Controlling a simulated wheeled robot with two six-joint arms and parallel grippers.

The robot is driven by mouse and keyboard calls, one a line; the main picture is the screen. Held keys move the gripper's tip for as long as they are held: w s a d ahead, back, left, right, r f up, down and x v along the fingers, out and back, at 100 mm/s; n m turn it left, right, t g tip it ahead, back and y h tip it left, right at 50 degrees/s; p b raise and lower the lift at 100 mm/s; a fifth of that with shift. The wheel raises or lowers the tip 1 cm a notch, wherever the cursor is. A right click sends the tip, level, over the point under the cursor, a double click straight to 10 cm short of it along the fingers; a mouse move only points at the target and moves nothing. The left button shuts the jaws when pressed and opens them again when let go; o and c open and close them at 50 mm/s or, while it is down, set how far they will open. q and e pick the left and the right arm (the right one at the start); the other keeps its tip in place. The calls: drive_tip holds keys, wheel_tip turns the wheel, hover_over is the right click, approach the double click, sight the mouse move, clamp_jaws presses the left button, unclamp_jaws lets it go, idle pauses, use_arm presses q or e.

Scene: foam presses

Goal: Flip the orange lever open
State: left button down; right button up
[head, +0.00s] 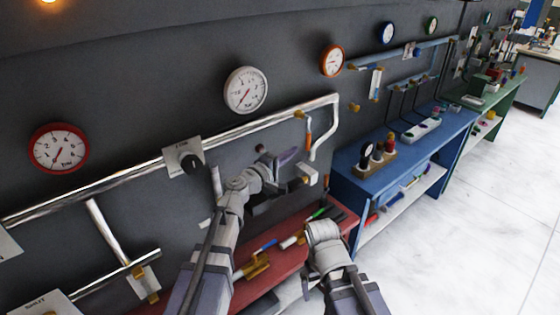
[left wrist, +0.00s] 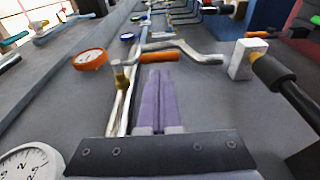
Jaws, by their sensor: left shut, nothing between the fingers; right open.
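The orange lever (head: 308,134) hangs from a brass valve on the silver wall pipe (head: 262,123), pointing down across the pipe. In the left wrist view, the orange lever (left wrist: 162,57) juts right from the brass fitting (left wrist: 121,76). My left gripper (head: 288,156) is shut and empty, just below and left of the lever. In the left wrist view, its purple fingertips (left wrist: 158,74) end close to the lever; whether they touch cannot be told. My right gripper (head: 342,214) is open, low over the red bench, its fingers hard to make out.
A white block (head: 309,173) on the wall is close to the right of my left gripper. The red bench (head: 278,273) below holds several small parts. A blue bench (head: 350,187) stands to the right.

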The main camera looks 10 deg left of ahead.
sight(308, 136)
use_arm(q)
drive_tip(key=x, duration=0.5)
drive_tip(key=shift+f, duration=0.1)
idle(0.4)
